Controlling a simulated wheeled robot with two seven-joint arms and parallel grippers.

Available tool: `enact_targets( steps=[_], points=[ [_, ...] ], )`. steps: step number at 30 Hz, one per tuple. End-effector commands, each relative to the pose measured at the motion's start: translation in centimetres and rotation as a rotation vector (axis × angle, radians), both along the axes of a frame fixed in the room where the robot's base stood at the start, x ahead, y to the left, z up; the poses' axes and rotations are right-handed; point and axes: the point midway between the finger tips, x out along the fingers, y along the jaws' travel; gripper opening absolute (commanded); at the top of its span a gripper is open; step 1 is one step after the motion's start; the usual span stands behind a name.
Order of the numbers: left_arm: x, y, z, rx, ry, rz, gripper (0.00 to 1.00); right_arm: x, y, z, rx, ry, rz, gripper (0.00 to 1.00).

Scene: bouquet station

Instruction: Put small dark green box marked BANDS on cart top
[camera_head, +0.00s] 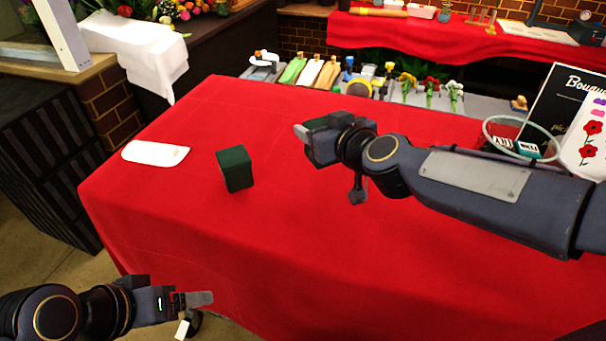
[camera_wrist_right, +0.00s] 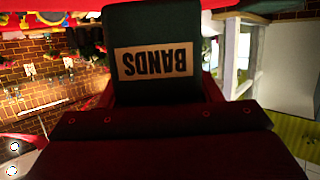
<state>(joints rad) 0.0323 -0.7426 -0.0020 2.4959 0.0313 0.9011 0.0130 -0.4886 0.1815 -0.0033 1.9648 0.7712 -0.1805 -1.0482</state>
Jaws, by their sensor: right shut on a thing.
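The small dark green box marked BANDS (camera_wrist_right: 153,50) fills the upper middle of the right wrist view, its pale label upside down. My right gripper (camera_head: 301,133) is shut on it, above the red table. In the head view the grip itself is hard to make out. A dark green block (camera_head: 235,168) shows over the red table there, apart from this gripper in the picture, with no label visible. My left gripper (camera_head: 205,299) is low at the front left, off the table's edge; its finger gap cannot be made out. I cannot pick out a cart top.
The red table (camera_head: 200,240) is mostly bare, with a white rounded piece (camera_head: 155,153) at its left. A glass-like ring (camera_head: 522,138) and a black sign (camera_head: 565,90) stand at the right. Flower and tool trays (camera_head: 430,90) lie beyond the far edge.

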Motion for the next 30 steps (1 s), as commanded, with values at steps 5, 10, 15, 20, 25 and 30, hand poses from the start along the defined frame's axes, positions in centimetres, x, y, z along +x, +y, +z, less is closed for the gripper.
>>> enact_targets(
  steps=[5,10,15,20,25,30],
  points=[
    [0.0,0.0,-2.3,0.0,0.001,0.0,0.8,-1.5,1.6,-3.4,0.0,0.0,0.0,0.3],
    [0.0,0.0,-2.6,0.0,0.001,0.0,0.8,-2.1,2.2,-4.0,0.0,-0.001,-0.001,0.3],
    [0.0,0.0,-3.6,0.0,0.0,0.0,0.8,-2.8,3.0,-5.6,0.0,0.0,0.0,0.3],
    [0.0,0.0,-5.7,0.0,0.0,0.0,0.8,-3.1,3.3,-8.6,0.0,0.001,-0.002,0.3],
    [0.0,0.0,-5.8,0.0,0.001,0.0,0.8,-3.1,3.3,-8.9,0.001,-0.001,-0.001,0.3],
    [0.0,0.0,-5.7,0.0,0.0,0.0,0.8,-3.1,3.3,-8.9,0.001,-0.001,-0.001,0.3]
  ],
)
